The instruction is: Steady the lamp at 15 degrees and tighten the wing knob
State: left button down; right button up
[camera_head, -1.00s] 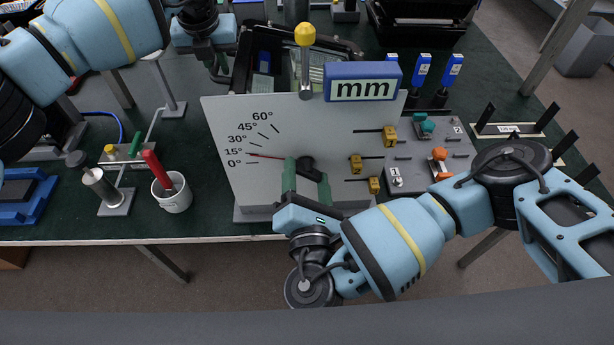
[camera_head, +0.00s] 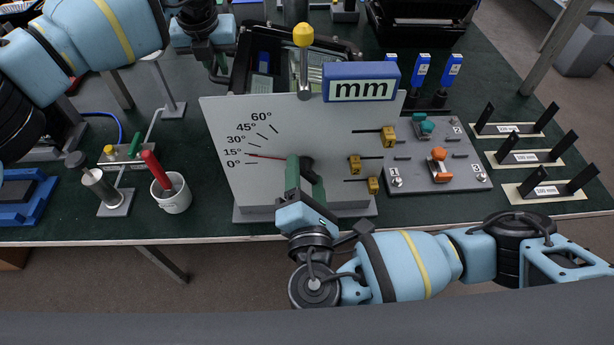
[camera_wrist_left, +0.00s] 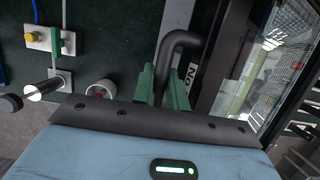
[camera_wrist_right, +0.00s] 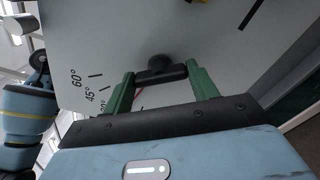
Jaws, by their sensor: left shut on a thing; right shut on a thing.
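The lamp (camera_head: 262,62) stands behind the grey dial plate (camera_head: 225,125), which hides much of it. My left gripper (camera_head: 222,76) is shut on the lamp's black bent handle, clear in the left wrist view (camera_wrist_left: 182,42). The plate's thin red pointer (camera_head: 266,156) has its tip beside the 15° label. The black wing knob (camera_wrist_right: 160,70) is on the front of the plate. My right gripper (camera_wrist_right: 162,85) is shut on it, one green finger at each end of the wing. In the head view the fingers partly hide the knob.
A white cup (camera_head: 175,196) with a red-handled tool and a small metal stand (camera_head: 113,196) are left of the plate. A grey panel with orange and green knobs (camera_head: 437,178) is at right, beside several labelled racks (camera_head: 535,157). A yellow-topped post (camera_head: 303,38) rises behind the plate.

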jog(key=m, duration=0.4)
jog(key=shift+s+a+f, duration=0.1)
jog(key=shift+s, duration=0.05)
jog(key=shift+m, duration=1.8)
jog(key=o, duration=1)
jog(key=s, duration=0.7)
jog(key=shift+s, duration=0.15)
